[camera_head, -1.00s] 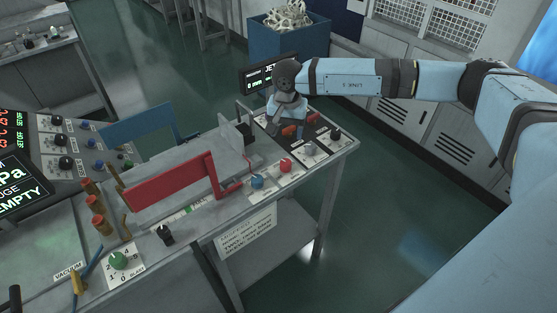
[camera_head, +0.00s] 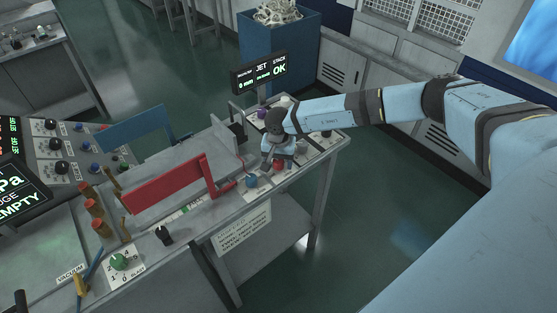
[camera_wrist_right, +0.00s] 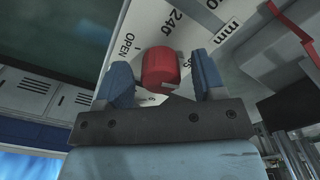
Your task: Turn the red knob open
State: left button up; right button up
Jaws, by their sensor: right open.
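The red knob (camera_head: 279,165) sits on a white label plate near the right end of the bench. In the right wrist view the red knob (camera_wrist_right: 160,68) stands between my two blue fingers, with a visible gap on each side. The word OPEN shows on the plate to its left. My right gripper (camera_head: 275,163) is over the knob, pointing down; in the wrist view the gripper (camera_wrist_right: 165,82) is open around the knob. Part of the knob is hidden by the gripper in the head view. My left gripper is not in view.
A blue knob (camera_head: 251,181) is just left of the red one. A red bar handle (camera_head: 165,185) stands further left on the bench. A black display (camera_head: 258,72) stands behind my right wrist. The green knob (camera_head: 120,262) is at the lower left. The floor right of the bench is clear.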

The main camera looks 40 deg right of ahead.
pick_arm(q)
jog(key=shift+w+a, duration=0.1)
pick_arm(e)
jog(key=shift+c, duration=0.2)
jog(key=c, duration=0.9)
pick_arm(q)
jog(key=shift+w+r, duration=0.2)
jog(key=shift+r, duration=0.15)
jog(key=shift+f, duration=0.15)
pick_arm(e)
jog(key=shift+m, duration=0.3)
